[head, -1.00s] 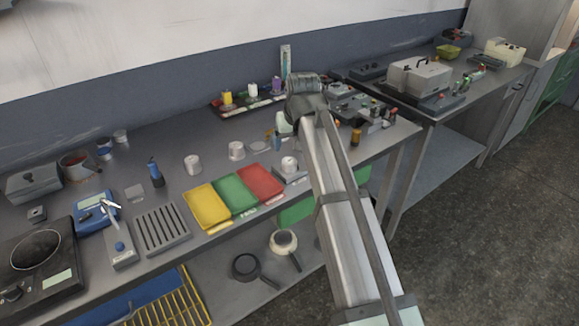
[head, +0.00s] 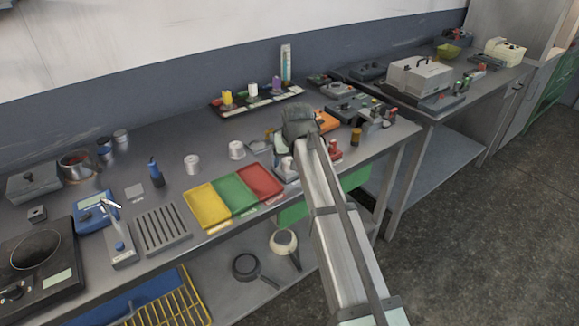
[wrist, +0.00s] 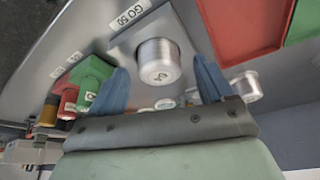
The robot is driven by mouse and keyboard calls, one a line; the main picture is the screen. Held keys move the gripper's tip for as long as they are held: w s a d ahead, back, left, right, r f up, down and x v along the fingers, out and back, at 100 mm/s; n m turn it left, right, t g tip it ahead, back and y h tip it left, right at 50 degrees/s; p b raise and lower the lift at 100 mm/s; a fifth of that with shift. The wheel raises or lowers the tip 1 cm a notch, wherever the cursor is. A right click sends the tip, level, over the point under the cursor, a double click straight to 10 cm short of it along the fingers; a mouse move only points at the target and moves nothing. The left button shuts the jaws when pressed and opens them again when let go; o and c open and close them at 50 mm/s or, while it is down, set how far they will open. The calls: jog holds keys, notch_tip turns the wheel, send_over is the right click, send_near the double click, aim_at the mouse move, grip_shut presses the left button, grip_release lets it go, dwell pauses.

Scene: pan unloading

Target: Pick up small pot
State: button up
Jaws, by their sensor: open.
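A small silvery pot (wrist: 158,60) with a marked end stands on a grey plate (wrist: 125,48) beside a "GO 50" label. In the wrist view it appears between the blue fingers of my gripper (wrist: 160,68), which is open and empty. I cannot tell how much gap is left to the pot. In the head view the pot (head: 286,163) is right of the red tray, partly hidden by my arm. My gripper's fingers are mostly hidden there behind my wrist.
Red (head: 260,181), green (head: 233,193) and yellow (head: 206,206) trays lie left of the plate. Two similar pots (head: 236,149) (head: 192,164) stand behind them. A green box (wrist: 92,80) and a red item (wrist: 67,102) are close to one finger in the wrist view.

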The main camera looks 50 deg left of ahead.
jog(key=shift+f, duration=0.2)
jog(key=c, duration=1.3)
jog(key=shift+r, duration=0.15)
